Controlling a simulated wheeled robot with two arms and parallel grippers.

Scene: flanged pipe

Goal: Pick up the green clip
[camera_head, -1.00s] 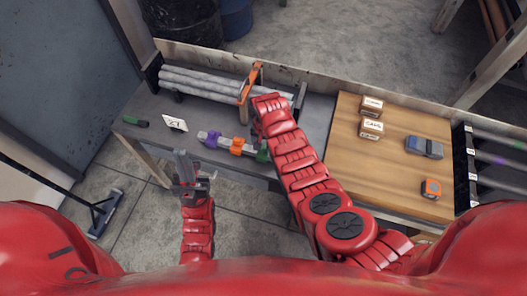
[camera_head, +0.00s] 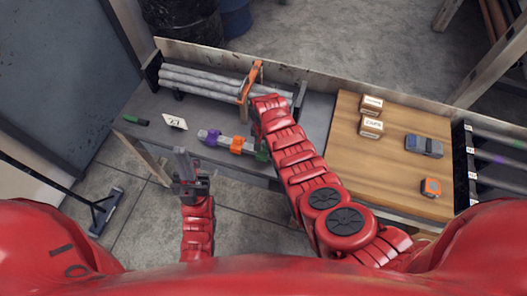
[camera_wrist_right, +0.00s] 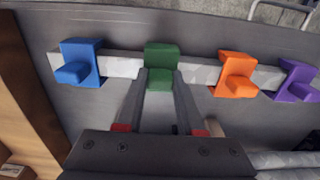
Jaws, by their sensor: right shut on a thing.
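The green clip (camera_wrist_right: 162,65) sits on a grey bar (camera_wrist_right: 122,65) between a blue clip (camera_wrist_right: 82,63) and an orange clip (camera_wrist_right: 236,75). My right gripper (camera_wrist_right: 161,80) is shut on the green clip, one finger on each side, with the clip still around the bar. In the head view the green clip (camera_head: 262,152) shows only partly beside my right arm; the right fingers and the blue clip are hidden there. The orange clip (camera_head: 237,145) is left of it. My left gripper (camera_head: 184,167) hangs near the bench's front edge; its finger gap is unclear.
A purple clip (camera_wrist_right: 291,82) is at the bar's other end. On the bench lie a green-handled tool (camera_head: 136,120), a number card (camera_head: 174,122) and an orange clamp (camera_head: 249,82) by grey pipes (camera_head: 205,83). A wooden board (camera_head: 392,160) with boxes is at right.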

